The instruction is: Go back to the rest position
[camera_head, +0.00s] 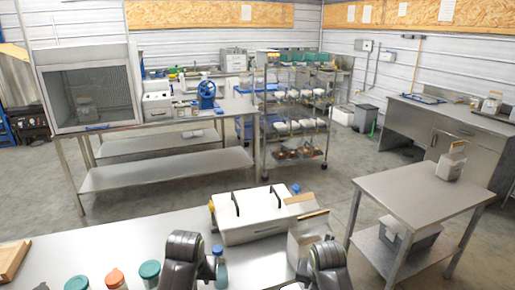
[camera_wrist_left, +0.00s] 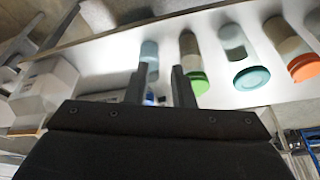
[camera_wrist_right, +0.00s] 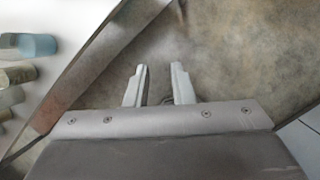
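My two dark arms stand at the near edge of the front table (camera_head: 100,240) in the head view. My left gripper (camera_wrist_left: 157,75) shows two parted fingers in the left wrist view, with nothing clearly between them; jars on the white tabletop lie beyond. In the head view its fingers are hard to make out beside a blue-grey bottle (camera_head: 221,272). My right gripper (camera_wrist_right: 160,72) shows two parted fingers with bare concrete floor behind the gap. In the head view the right arm is beside a pale bag (camera_head: 303,243), its fingers not clear.
The front table holds a white box (camera_head: 248,218) with black handles, jars with orange (camera_head: 115,278) and teal (camera_head: 150,270) lids, and a wooden piece (camera_head: 12,259). A steel side table (camera_head: 410,200) stands right. A wire rack (camera_head: 292,120) stands behind, with open floor between.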

